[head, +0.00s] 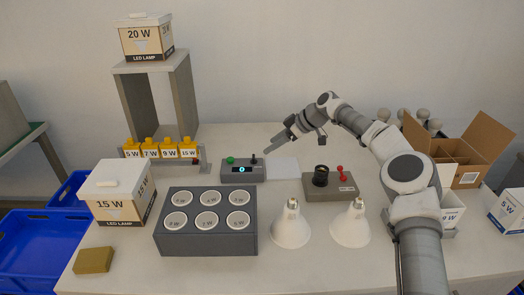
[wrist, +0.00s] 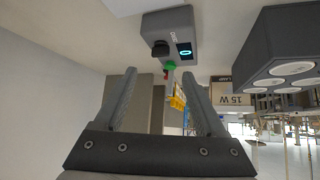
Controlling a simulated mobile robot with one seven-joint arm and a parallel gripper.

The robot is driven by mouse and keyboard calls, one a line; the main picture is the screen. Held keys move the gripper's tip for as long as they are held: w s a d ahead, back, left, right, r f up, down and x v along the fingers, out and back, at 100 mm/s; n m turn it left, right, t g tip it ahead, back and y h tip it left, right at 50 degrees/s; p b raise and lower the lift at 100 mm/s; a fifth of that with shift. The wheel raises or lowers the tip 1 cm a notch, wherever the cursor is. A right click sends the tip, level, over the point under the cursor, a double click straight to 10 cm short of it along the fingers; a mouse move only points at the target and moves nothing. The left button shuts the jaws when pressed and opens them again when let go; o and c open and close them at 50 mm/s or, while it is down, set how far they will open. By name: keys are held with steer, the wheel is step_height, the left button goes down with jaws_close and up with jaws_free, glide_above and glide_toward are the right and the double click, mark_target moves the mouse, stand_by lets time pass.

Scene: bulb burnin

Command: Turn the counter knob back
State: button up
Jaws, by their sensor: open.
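The counter (head: 243,171) is a grey box on the table with a lit cyan ring-like digit on its dark display. Its black knob (head: 254,159) stands on top at the right, and a green button (head: 231,160) is on top at the left. In the wrist view the counter (wrist: 165,24) appears upside down, with the black knob (wrist: 160,49) and the green button (wrist: 169,67) beyond my fingertips. My gripper (head: 269,150) is open and empty, above and just right of the knob, apart from it. The wrist view shows both fingers (wrist: 158,76) spread with nothing between them.
A dark six-socket rack (head: 205,248) stands in front of the counter. Yellow-topped items (head: 162,150) are to its left. A box with a black dial and red lever (head: 329,195) stands right, behind two white bulbs (head: 291,232). A pale sheet (head: 283,170) lies beside the counter.

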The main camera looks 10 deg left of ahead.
steer(key=v, duration=0.8)
steer(key=shift+d+r, duration=0.25)
steer(key=shift+r, duration=0.05)
steer(key=shift+s, duration=0.1)
steer(key=s+d+r+m+t+h+p, duration=0.1)
steer(key=s+r+m+h+p, duration=0.15)
steer(key=s+r, duration=0.45)
steer(key=s+d+r+m+t+h+p, duration=0.1)
steer(key=s+r+h, duration=0.35)
steer(key=s, duration=0.55)
steer(key=s+d+r+m+t+p, duration=0.1)
steer(key=s+d+m, duration=0.3)
steer(key=s, duration=0.5)
steer(key=s+d+r+m+h+p, duration=0.1)
steer(key=s+d+m, duration=0.3)
steer(key=s+d, duration=0.5)
steer(key=s+d+r+m+t+h+p, duration=0.1)
steer(key=s+d+r+m+p, duration=0.1)
steer(key=s+d+m, duration=0.3)
steer(key=s+d, duration=0.1)
steer(key=s, duration=0.3)
steer(key=shift+s+d+r+t, duration=0.2)
steer(key=shift+s+r+t, duration=0.1)
steer(key=shift+s, duration=0.1)
